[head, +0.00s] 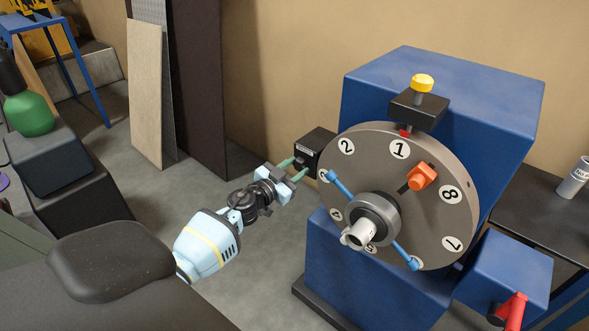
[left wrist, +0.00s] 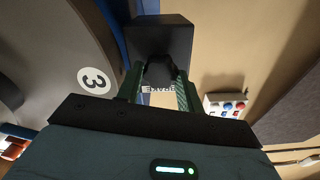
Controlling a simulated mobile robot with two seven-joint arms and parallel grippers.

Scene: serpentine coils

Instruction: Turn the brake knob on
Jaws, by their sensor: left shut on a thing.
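The brake knob (left wrist: 160,70) is a small black knob on a black box (head: 318,143) fixed at the left side of the blue machine. In the left wrist view the box (left wrist: 160,38) is at the top centre, and a white label reading BRAKE shows below the knob, upside down. My left gripper (head: 298,168) reaches the box from the lower left, its green fingers on both sides of the knob and shut on it. In the left wrist view the fingers (left wrist: 158,88) flank the knob. The knob's pointer and setting cannot be read. My right gripper is out of view.
A large grey numbered disc (head: 430,220) with a blue crossbar, an orange block and a central hub stands close right of my left gripper. A blue housing (head: 440,85) is behind it. Dark panels (head: 200,80) lean on the wall.

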